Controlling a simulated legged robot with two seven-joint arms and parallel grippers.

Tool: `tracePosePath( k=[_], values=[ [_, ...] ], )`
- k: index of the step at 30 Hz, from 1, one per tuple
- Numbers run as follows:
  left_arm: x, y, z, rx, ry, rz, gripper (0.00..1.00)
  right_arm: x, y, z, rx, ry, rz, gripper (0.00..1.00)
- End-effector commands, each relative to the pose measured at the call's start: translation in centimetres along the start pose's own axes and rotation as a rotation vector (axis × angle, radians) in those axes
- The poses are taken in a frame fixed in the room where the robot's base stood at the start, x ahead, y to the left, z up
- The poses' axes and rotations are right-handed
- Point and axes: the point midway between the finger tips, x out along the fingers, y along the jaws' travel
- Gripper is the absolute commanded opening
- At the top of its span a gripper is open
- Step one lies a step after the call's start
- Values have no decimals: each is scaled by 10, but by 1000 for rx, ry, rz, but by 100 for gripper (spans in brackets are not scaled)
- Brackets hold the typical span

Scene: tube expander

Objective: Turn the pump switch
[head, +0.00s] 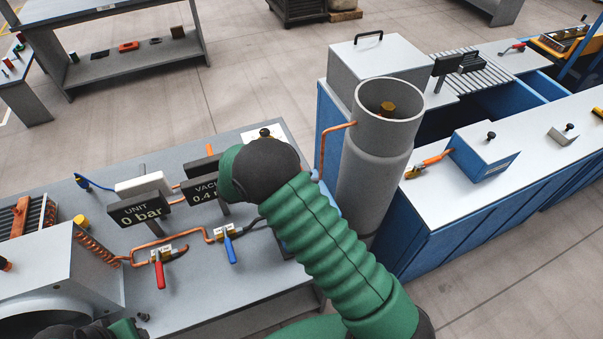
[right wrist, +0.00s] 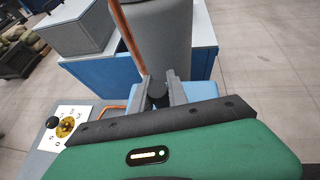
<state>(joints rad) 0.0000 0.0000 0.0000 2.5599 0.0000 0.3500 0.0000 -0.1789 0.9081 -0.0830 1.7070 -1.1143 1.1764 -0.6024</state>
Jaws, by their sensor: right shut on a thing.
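In the right wrist view, my right gripper (right wrist: 161,85) has its two grey fingers closed around a dark round knob (right wrist: 158,97). The knob sits in front of a light blue box (right wrist: 203,90); it looks like the pump switch, but its lower part is hidden. In the head view, my green right arm reaches over the bench, and its dark wrist hides the fingers and the knob. My left gripper cannot be made out; only dark and green parts of my left side show at the bottom left edge.
A white plate with a brass dial (right wrist: 66,127) and black ball handle lies left of my gripper. A tall grey cylinder (head: 376,165) with a copper pipe (head: 323,150) stands close behind. Display signs (head: 140,209), a red-handled valve (head: 159,271) and a blue-handled valve (head: 230,248) are on the bench.

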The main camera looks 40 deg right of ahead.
Motion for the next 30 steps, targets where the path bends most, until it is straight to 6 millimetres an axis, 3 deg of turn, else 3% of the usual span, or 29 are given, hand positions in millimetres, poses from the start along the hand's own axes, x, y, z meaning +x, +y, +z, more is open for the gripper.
tracePosePath(
  k=[1,18,30],
  values=[
    [-9,0,-2,0,0,0,41,1,-1,6,6,43,4,0],
    [-58,0,-14,0,0,0,41,33,-6,0,88,533,56,0],
    [-77,0,-18,0,0,0,41,43,-7,-9,111,697,77,0]
  ],
)
